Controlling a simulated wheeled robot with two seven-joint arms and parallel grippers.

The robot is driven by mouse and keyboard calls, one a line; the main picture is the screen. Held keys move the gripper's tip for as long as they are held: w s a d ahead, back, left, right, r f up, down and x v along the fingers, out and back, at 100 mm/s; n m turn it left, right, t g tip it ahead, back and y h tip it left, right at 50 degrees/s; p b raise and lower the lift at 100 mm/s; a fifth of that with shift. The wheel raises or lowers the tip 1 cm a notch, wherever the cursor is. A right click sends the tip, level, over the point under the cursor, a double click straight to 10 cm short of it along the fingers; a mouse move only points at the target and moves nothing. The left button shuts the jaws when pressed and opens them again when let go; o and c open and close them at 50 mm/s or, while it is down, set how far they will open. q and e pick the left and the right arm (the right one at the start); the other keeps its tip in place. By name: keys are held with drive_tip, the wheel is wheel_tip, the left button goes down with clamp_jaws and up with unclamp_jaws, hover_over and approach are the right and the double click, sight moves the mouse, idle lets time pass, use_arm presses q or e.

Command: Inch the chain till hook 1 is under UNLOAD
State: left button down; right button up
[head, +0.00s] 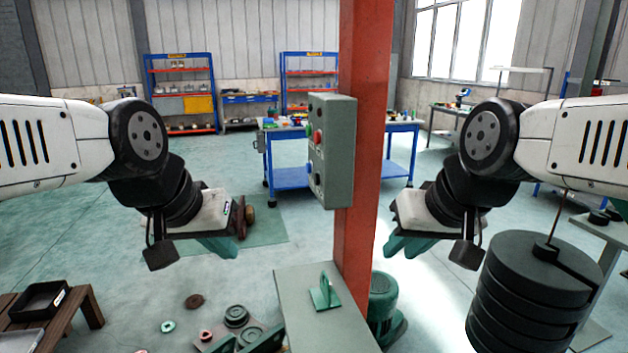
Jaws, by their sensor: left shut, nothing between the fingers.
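A grey-green control box (332,150) is fixed to the red column (362,120). A red button (318,137) sits on its upper left face, with small blue and pale controls lower down; their labels are too small to read. My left gripper (222,246) is shut and empty, left of the box and lower than it. My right gripper (402,244) is right of the column with its teal fingers angled down; whether they are apart I cannot tell. No chain, hook 1 or UNLOAD sign can be made out.
A grey cabinet top with a green handle (325,292) stands at the column's foot, beside a green motor (384,300). Stacked dark weights (525,300) stand at right. A wooden bench (85,305) is at lower left, with round parts on the floor. A blue workbench (290,178) is behind.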

clamp_jaws()
idle(1.2)
